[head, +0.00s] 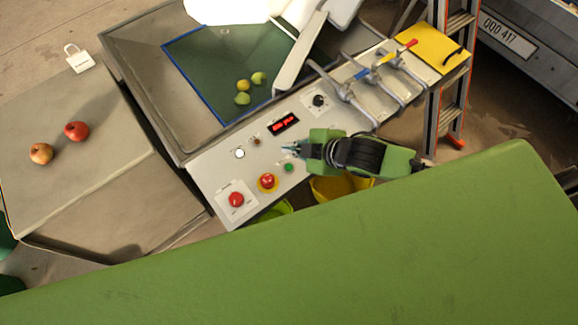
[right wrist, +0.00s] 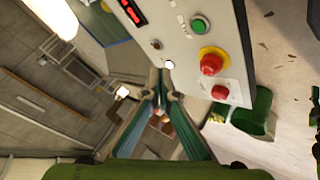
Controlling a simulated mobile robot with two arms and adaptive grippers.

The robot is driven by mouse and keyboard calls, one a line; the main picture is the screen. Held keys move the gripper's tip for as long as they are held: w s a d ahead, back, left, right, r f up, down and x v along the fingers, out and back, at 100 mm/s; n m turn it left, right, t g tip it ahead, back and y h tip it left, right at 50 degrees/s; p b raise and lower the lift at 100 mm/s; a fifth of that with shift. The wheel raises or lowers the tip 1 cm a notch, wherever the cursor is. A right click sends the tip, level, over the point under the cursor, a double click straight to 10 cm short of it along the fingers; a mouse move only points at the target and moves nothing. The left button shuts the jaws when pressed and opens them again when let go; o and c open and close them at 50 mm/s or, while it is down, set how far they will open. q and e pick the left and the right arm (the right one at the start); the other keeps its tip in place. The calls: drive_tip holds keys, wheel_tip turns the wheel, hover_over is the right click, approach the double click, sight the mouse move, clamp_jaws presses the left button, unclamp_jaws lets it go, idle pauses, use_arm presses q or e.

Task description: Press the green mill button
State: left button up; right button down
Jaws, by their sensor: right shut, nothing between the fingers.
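The green mill button (head: 289,168) is a small round button on the light grey control panel (head: 206,176). In the right wrist view it shows at the top (right wrist: 199,25), above the yellow-ringed red button. My right gripper (head: 289,148) is shut and empty, with its fingertips over the panel just above the green button in the head view. In the right wrist view its fingertips (right wrist: 161,88) point toward the panel's edge near the white button, left of and below the green button. I cannot tell whether they touch the panel. My left gripper is not in view.
Near the green button are a red button on a yellow ring (head: 268,181), another red button (head: 236,199), a white button (head: 239,154) and a red display (head: 284,124). Levers (head: 345,92) stand to the right. A ladder (head: 456,70) stands beside the panel.

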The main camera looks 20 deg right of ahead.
drive_tip(key=b, duration=0.7)
hover_over(291, 169)
wheel_tip(291, 169, down, 6)
drive_tip(key=shift+f, duration=0.25)
drive_tip(key=shift+w+f, duration=0.1)
drive_tip(key=shift+f, duration=0.75)
drive_tip(key=shift+f, duration=0.15)
drive_tip(key=shift+f, duration=0.25)
drive_tip(key=shift+f, duration=0.45)
idle(0.5)
idle(0.3)
drive_tip(key=shift+r+p, duration=0.85)
